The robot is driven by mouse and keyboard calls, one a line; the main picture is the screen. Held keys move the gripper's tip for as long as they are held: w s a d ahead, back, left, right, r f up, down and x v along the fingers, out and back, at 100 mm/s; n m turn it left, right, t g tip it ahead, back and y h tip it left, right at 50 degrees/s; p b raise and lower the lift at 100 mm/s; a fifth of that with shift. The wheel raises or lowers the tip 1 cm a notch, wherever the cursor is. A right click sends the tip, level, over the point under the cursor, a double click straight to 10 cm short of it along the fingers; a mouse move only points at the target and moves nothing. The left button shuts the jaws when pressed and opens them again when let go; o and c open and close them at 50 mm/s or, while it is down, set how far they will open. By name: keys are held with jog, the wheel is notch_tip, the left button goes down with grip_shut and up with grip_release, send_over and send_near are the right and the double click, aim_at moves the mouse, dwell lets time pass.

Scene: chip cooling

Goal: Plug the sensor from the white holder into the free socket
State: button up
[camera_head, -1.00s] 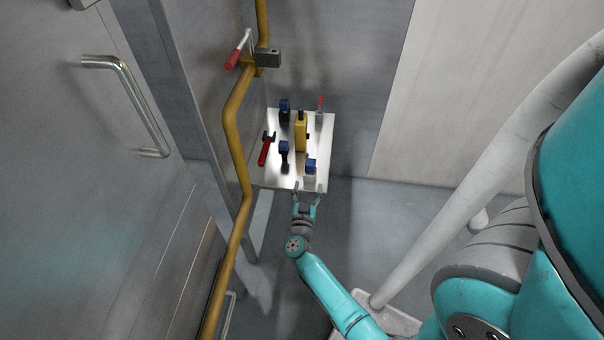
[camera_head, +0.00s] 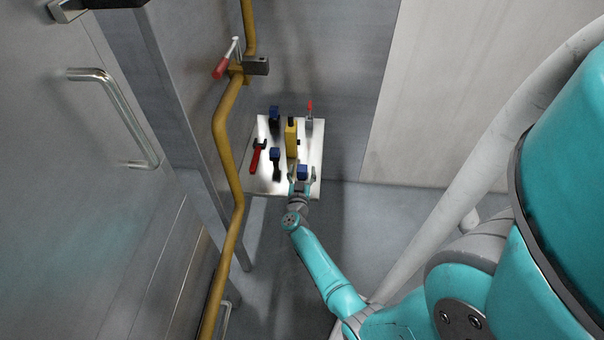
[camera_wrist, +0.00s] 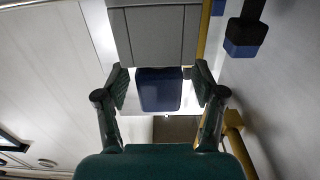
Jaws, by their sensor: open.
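The sensor in the white holder has a blue block-shaped top (camera_head: 302,172) and sits at the near right of the small metal table (camera_head: 262,184). In the wrist view the blue block (camera_wrist: 160,90) lies between my fingers, with a pale grey block, seemingly its holder (camera_wrist: 155,38), behind it. My gripper (camera_head: 302,181) is open around the blue block, one finger on each side. Gaps show on both sides in the wrist view, so it does not appear gripped. I cannot make out the free socket for sure; a grey box (camera_head: 257,66) is mounted by the yellow pipe.
Blue-topped items in black holders stand at the near left (camera_head: 275,160) and the back (camera_head: 274,117). A yellow tool (camera_head: 291,138), a red-handled tool (camera_head: 255,159) and a red-tipped item (camera_head: 309,118) are also on the table. A yellow pipe (camera_head: 228,150) runs at the left.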

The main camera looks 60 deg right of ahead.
jog(key=c, duration=1.3)
